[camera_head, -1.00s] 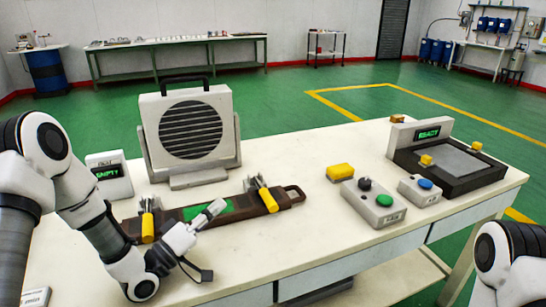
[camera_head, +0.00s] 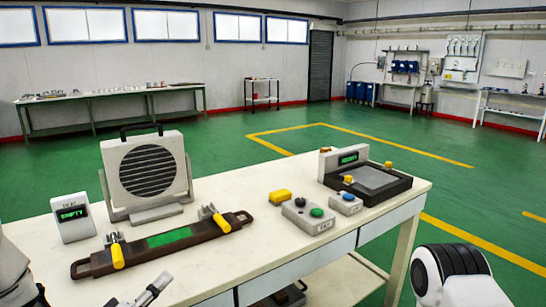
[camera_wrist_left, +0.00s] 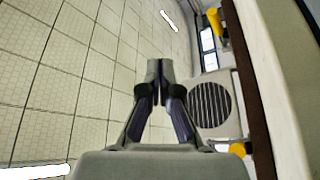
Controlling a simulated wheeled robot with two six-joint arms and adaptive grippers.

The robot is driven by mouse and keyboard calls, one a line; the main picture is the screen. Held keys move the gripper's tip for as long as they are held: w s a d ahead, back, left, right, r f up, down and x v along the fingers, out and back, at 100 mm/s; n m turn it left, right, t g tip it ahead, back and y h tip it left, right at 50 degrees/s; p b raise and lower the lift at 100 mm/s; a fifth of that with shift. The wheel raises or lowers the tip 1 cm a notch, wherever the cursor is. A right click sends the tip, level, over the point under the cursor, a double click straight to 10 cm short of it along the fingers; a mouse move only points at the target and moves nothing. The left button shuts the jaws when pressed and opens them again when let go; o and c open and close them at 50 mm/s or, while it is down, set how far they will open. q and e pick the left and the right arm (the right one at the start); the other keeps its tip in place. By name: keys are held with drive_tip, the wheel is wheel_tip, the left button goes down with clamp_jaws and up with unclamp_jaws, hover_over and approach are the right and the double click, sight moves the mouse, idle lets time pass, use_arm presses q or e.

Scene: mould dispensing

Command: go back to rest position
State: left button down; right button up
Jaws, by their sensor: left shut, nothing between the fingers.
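My left gripper (camera_head: 152,290) shows at the bottom left of the head view, above the table's near edge and in front of the brown mould bar. In the left wrist view the fingers of my left gripper (camera_wrist_left: 160,72) meet, with nothing between them. The brown mould bar (camera_head: 146,247) with a green panel and two yellow-handled clamps lies on the white table (camera_head: 255,240), apart from the gripper. Only a white and black link of my right arm shows at the bottom right; my right gripper is out of view.
A yellow block (camera_head: 280,196), a button box (camera_head: 308,216), a small blue-button box (camera_head: 345,203) and a dark tray station (camera_head: 335,178) are further right. Green floor (camera_head: 230,140) lies beyond.

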use_arm(q)
drive_tip(key=s+d+f+g+y+p, duration=0.3)
drive_tip(key=s+f+g, duration=0.1)
drive_tip(key=f, duration=0.4)
drive_tip(key=s+d+f+g+y+p, duration=0.2)
drive_tip(key=s+f+g, duration=0.15)
drive_tip(key=f, duration=0.55)
drive_tip(key=s+a+f+m+g+y, duration=0.1)
drive_tip(key=s+a+f+g+y, duration=0.1)
drive_tip(key=s, duration=0.5)
drive_tip(key=s+a+f+m+g+y+p, duration=0.1)
drive_tip(key=s+a+f+g+y, duration=0.1)
drive_tip(key=s+f+g, duration=0.2)
drive_tip(key=s+a+f+m+g+y, duration=0.2)
drive_tip(key=s+g, duration=0.2)
drive_tip(key=s, duration=0.6)
drive_tip(key=shift+s+a+f, duration=0.35)
drive_tip(key=shift+f, duration=0.05)
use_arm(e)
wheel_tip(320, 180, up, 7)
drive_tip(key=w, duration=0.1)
